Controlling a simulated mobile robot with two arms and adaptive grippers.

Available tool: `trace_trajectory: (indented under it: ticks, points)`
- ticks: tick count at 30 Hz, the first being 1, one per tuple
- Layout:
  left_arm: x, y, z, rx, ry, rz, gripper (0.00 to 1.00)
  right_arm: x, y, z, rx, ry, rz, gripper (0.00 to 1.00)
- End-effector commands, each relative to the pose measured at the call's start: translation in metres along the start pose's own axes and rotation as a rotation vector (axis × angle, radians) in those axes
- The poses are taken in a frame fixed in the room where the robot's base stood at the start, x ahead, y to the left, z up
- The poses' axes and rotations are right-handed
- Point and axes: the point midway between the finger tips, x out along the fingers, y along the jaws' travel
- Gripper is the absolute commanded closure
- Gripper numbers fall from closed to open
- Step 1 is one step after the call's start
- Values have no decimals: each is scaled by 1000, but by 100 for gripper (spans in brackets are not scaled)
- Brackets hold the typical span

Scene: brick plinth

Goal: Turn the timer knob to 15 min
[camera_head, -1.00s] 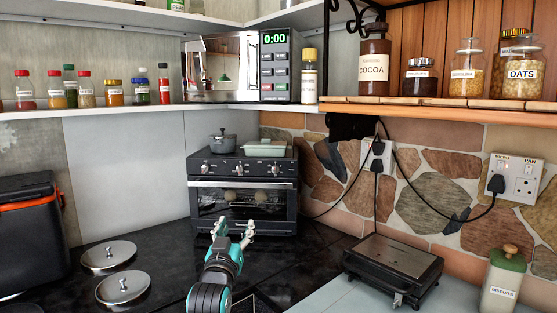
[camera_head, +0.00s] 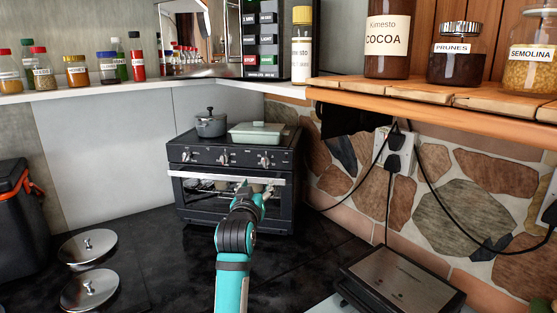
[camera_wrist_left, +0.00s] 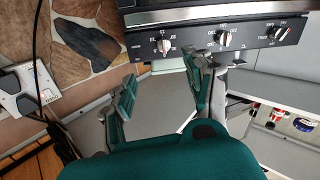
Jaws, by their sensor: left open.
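The dark toaster oven (camera_head: 240,200) stands in the corner of the counter, with three pale-pointer knobs on its front panel: left (camera_head: 185,156), middle (camera_head: 222,159) and right (camera_head: 265,161). In the left wrist view the picture is turned over, and the knobs show as left (camera_wrist_left: 163,46), middle (camera_wrist_left: 223,40) and right (camera_wrist_left: 278,32). Their labels are too small to read surely. My left gripper (camera_head: 246,188) is in front of the oven door, below the right-hand knob. In the wrist view its open fingers (camera_wrist_left: 165,75) are apart, with nothing between them. My right gripper is not seen.
A dark pot (camera_head: 211,124) and a pale green dish (camera_head: 256,134) stand on the oven. Two metal lids (camera_head: 88,246) lie on the counter at left. A black grill (camera_head: 400,280) is at right. Cables hang from the wall socket (camera_head: 393,150).

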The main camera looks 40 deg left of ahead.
Motion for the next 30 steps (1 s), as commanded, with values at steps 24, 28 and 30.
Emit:
trace_trajectory:
  ticks: [24, 28, 30]
  points:
    - [136, 0, -3, -1, 0, -1, 46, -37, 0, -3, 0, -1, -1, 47]
    - [154, 0, -3, -1, 1, -1, 46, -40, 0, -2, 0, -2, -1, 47]
    - [161, 0, -2, 0, 1, -1, 46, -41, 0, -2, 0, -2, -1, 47]
